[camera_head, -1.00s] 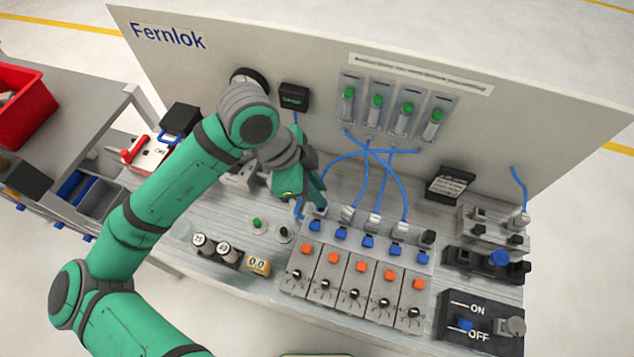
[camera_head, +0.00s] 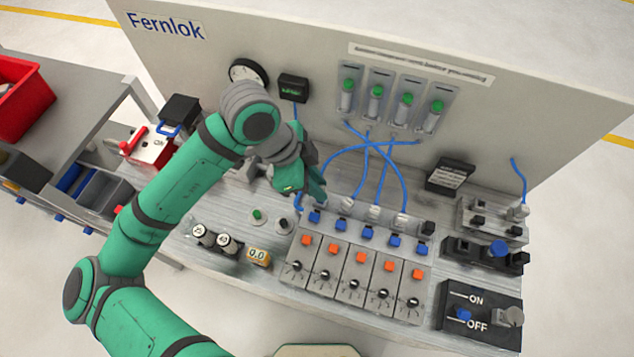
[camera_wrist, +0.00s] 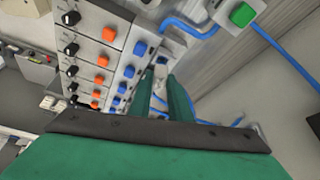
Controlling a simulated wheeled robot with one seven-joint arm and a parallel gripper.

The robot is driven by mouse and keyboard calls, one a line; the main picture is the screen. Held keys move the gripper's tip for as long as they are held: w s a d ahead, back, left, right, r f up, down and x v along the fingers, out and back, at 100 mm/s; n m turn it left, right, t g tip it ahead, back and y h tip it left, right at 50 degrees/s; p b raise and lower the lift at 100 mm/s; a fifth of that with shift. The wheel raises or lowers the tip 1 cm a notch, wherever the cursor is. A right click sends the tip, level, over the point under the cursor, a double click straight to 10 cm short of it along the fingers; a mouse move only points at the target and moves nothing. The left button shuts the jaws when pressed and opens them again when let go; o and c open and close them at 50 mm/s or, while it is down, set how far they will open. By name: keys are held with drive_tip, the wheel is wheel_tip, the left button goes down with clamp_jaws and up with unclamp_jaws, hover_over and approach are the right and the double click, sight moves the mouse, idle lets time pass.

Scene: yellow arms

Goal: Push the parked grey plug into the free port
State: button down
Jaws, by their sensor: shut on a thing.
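My gripper (camera_head: 320,200) points down at the left end of the row of ports on the grey module block (camera_head: 330,262). It is shut on the grey plug, which its fingers mostly hide in the head view. In the wrist view, a small pale bit of the plug (camera_wrist: 161,61) shows between the two green fingertips (camera_wrist: 162,80). A blue tube (camera_head: 299,201) bends down just left of the fingers. Grey plugs with blue tubes (camera_head: 347,202) stand in the row to the right. A black piece (camera_head: 428,228) is at its right end. I cannot tell whether the held plug is seated.
Blue tubes (camera_head: 404,175) cross behind the row, below several green-topped gauges (camera_head: 377,102) on the upright panel. Blue and orange buttons and black knobs cover the block. An ON/OFF switch panel (camera_head: 480,318) is at lower right. A red-handled box (camera_head: 148,146) stands left.

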drive_tip(key=shift+f, duration=1.05)
idle(0.4)
drive_tip(key=c, duration=1.6)
unclamp_jaws()
drive_tip(key=shift+o, duration=0.2)
drive_tip(key=shift+r, duration=0.1)
drive_tip(key=shift+r, duration=4.4)
